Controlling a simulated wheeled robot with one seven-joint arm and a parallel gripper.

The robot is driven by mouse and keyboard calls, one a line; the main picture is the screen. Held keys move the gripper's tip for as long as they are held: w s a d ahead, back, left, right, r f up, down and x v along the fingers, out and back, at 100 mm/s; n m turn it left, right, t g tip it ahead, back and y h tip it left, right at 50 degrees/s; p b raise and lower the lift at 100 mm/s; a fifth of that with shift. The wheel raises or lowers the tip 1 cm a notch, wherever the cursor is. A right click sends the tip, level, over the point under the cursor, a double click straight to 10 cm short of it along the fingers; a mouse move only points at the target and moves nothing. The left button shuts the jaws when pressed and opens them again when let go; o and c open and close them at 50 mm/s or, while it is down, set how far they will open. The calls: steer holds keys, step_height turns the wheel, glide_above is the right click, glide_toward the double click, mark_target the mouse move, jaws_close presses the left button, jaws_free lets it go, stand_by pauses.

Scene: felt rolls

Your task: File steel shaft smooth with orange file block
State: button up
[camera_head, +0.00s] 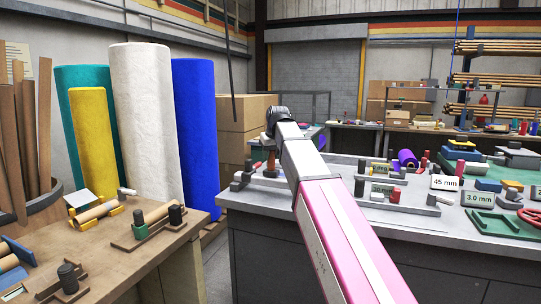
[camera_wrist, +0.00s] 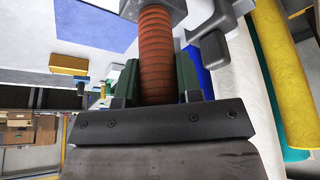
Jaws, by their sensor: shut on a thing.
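My gripper (camera_wrist: 157,82) is shut on an orange-brown ribbed cylinder (camera_wrist: 156,45), with a dark green finger on each side of it. A grey part covers the cylinder's far end in the wrist view. In the head view my gripper (camera_head: 277,118) is over the left end of the grey bench, and a small orange part (camera_head: 257,165) shows below it. I cannot tell whether this cylinder is the file block. A grey fixture (camera_head: 243,178) stands just left of the gripper. The steel shaft cannot be singled out; several grey bars on stands lie right of my arm.
The grey bench (camera_head: 262,200) also carries a purple roll (camera_head: 407,158), a 45 mm sign (camera_head: 445,183) and a green tray (camera_head: 494,224). A wooden table (camera_head: 100,262) with rolls on stands is at left. Tall felt rolls (camera_head: 148,120) stand behind it.

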steer(key=shift+f, duration=0.25)
stand_by(0.3)
steer(key=shift+s+d+r, duration=0.1)
steer(key=shift+s+d, duration=0.15)
steer(key=shift+d, duration=0.35)
steer(key=shift+s+d+f, duration=0.1)
steer(key=shift+s+d, duration=0.15)
steer(key=shift+d, duration=0.4)
steer(key=shift+s+d+r, duration=0.1)
steer(key=shift+s+d, duration=0.15)
steer(key=shift+d, duration=0.35)
steer(key=shift+s+d, duration=0.4)
steer(key=shift+d, duration=0.5)
steer(key=shift+s+d, duration=0.35)
steer(key=shift+d, duration=0.5)
steer(key=shift+w+a, duration=0.35)
steer(key=shift+a, duration=0.45)
steer(key=shift+w+a, duration=0.35)
steer(key=shift+a, duration=0.65)
